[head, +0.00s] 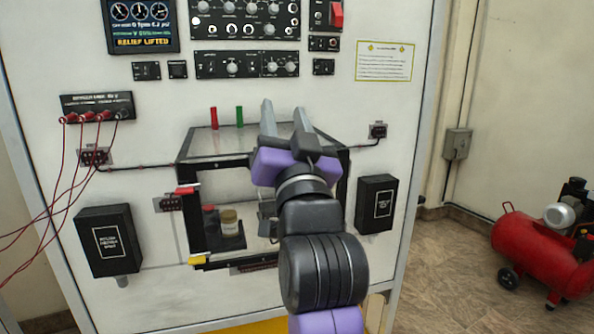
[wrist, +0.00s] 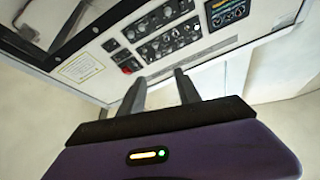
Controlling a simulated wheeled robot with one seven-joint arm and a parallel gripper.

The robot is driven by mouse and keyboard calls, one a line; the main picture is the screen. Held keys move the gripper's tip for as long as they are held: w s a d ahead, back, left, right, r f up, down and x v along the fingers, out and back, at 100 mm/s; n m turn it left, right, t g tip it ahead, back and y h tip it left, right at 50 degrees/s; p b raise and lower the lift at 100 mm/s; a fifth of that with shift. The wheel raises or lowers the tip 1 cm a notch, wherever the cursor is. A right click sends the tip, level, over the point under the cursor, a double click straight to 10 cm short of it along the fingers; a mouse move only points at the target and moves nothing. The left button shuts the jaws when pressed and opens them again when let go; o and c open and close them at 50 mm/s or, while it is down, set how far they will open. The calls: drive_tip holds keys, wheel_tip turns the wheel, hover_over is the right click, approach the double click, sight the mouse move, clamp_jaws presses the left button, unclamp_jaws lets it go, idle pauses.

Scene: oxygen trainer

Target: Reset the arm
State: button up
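My gripper (head: 284,118) is in the middle of the head view, raised in front of the white panel (head: 250,85). Its two grey fingers point up and stand apart with nothing between them. In the wrist view the fingers of my gripper (wrist: 160,88) also show open and empty, with the panel's knobs (wrist: 165,42) beyond them. My purple and black arm reaches up from the bottom of the head view and hides part of the chamber frame behind it.
A clear-topped chamber (head: 215,142) holds a small jar (head: 229,222); red and green pieces stand on top. Black boxes (head: 108,240) (head: 375,203) flank it. Red cables (head: 62,170) hang at left. A red compressor (head: 540,250) stands on the floor at right.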

drive_tip(key=s+d+f+n+g, duration=0.1)
drive_tip(key=s+d+f+n, duration=0.1)
drive_tip(key=s+d+f, duration=0.5)
drive_tip(key=s+d+f+n, duration=0.1)
drive_tip(key=s+f, duration=0.3)
drive_tip(key=f, duration=0.7)
drive_tip(key=s+d+f+n+g, duration=0.1)
drive_tip(key=s+d+f+n, duration=0.1)
drive_tip(key=s+d+f, duration=0.5)
drive_tip(key=s+d+f+m+g+h, duration=0.1)
drive_tip(key=s+d+f+g, duration=0.1)
drive_tip(key=s+f, duration=0.4)
drive_tip(key=s+d+f+m+g+h, duration=0.1)
drive_tip(key=s+f, duration=0.5)
drive_tip(key=s, duration=0.7)
drive_tip(key=s+d+f+m+g+h, duration=0.2)
drive_tip(key=s+f, duration=0.4)
drive_tip(key=s, duration=0.4)
drive_tip(key=shift+s+d+g+h, duration=0.35)
drive_tip(key=shift+d+g, duration=0.35)
drive_tip(key=shift+d, duration=0.25)
